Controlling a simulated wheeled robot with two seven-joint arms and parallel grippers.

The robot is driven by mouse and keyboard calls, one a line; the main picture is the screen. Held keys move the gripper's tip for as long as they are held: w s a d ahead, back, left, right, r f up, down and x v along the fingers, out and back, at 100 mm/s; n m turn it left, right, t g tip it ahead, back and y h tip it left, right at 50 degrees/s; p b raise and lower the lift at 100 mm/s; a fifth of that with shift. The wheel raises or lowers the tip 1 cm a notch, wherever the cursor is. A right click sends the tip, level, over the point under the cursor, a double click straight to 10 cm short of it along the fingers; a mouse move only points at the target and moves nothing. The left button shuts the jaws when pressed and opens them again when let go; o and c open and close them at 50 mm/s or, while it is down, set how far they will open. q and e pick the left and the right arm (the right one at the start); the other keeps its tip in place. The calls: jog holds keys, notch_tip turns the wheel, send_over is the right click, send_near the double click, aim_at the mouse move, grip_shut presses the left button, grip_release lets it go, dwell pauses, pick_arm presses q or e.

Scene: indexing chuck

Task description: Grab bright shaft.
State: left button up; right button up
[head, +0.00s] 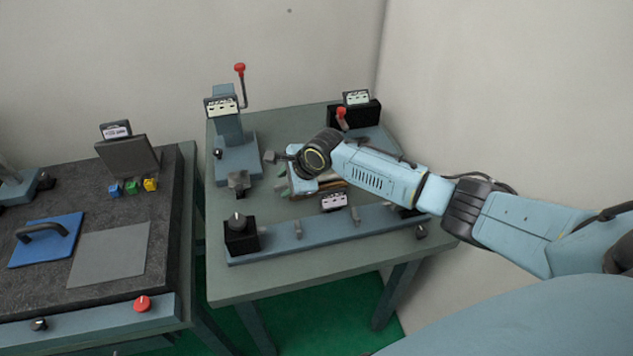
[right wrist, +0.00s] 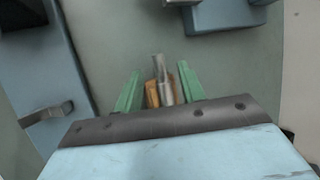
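A bright silvery shaft (right wrist: 164,88) shows in the right wrist view, beside a tan-orange piece (right wrist: 152,95). Both lie between the two green fingers of my right gripper (right wrist: 159,90). The fingers stand apart, with visible gaps at the sides, so the gripper looks open. In the head view, my right gripper (head: 301,184) is low over the middle of the green-grey table, and my wrist and hand hide the shaft there. Whether any finger touches the shaft cannot be told. My left gripper is not in view.
A blue-grey rail (head: 325,232) with a black block and knob (head: 240,232) lies along the table's front. A post with a red-tipped lever (head: 240,85) stands at the back left. A black-topped fixture (head: 355,114) stands at the back right. A dark bench (head: 110,272) is at left.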

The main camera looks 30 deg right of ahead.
jog(key=shift+x, duration=0.95)
grip_shut()
